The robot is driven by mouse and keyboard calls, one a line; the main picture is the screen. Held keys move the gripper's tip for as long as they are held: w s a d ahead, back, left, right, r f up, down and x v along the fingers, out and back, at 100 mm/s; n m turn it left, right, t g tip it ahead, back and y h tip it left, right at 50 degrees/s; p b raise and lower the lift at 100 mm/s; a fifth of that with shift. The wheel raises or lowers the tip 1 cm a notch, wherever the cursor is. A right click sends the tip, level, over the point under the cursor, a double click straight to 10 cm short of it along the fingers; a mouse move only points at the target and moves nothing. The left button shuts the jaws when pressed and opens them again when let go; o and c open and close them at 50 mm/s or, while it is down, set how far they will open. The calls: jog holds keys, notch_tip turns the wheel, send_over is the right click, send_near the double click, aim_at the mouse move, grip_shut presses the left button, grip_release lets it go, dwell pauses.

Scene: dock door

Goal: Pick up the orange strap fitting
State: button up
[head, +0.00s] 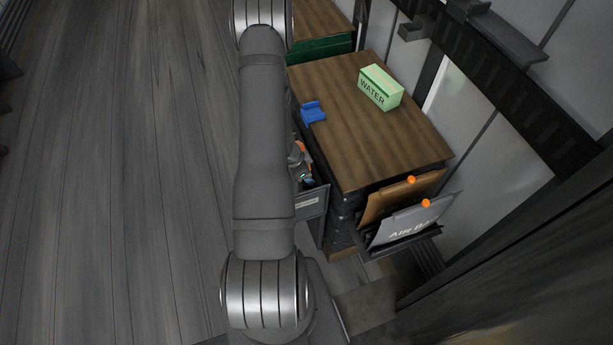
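A small orange piece (299,147) shows in the open drawer (311,204) on the left side of the wooden-topped cabinet. My arm covers much of the drawer, so I cannot tell whether this piece is the strap fitting. Small grey, teal and blue things lie close to it, too small and hidden to make out. My gripper is not in view; my arm runs up the picture just left of the cabinet and its end is out of sight.
On the cabinet top (358,150) stand a green WATER box (380,88) and a blue holder (313,111). A brown folder (388,202) and a grey AIR BAG sleeve (408,222), each with an orange knob, hang at the front. Floor on the left is clear.

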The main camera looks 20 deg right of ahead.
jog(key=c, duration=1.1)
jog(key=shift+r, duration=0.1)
